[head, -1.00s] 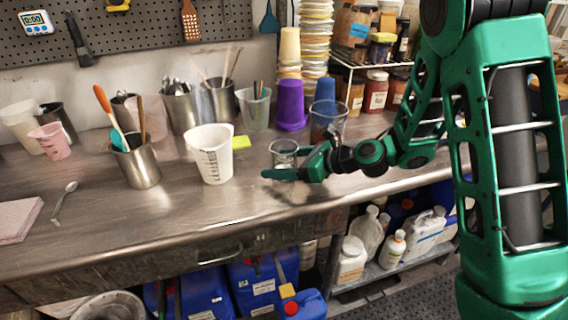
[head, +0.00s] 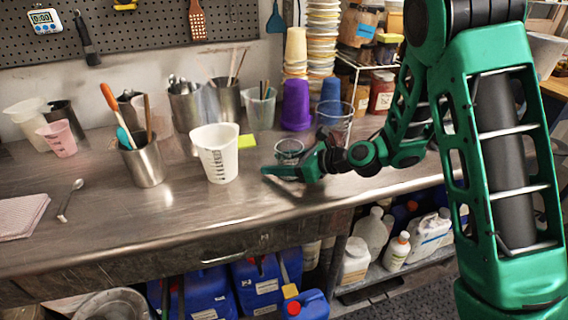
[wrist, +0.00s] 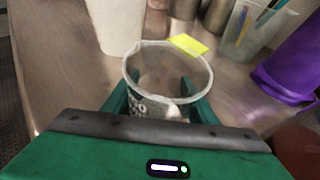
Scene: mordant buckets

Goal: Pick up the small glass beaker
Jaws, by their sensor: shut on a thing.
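The small glass beaker (head: 289,148) is clear, with white markings on its side. It is upright over the steel counter, right of the white measuring jug (head: 216,153). My gripper (head: 283,172) is shut on it, with a green finger on each side. In the wrist view the beaker (wrist: 168,72) shows its open rim between the fingers of my gripper (wrist: 165,105). Its lower part is hidden behind my gripper, so I cannot tell whether its base touches the counter.
A larger clear beaker (head: 334,122) stands close behind my gripper. Purple cups (head: 297,104) and a blue cup (head: 330,90) stand behind. A yellow sponge or note (head: 246,141) lies near the jug.

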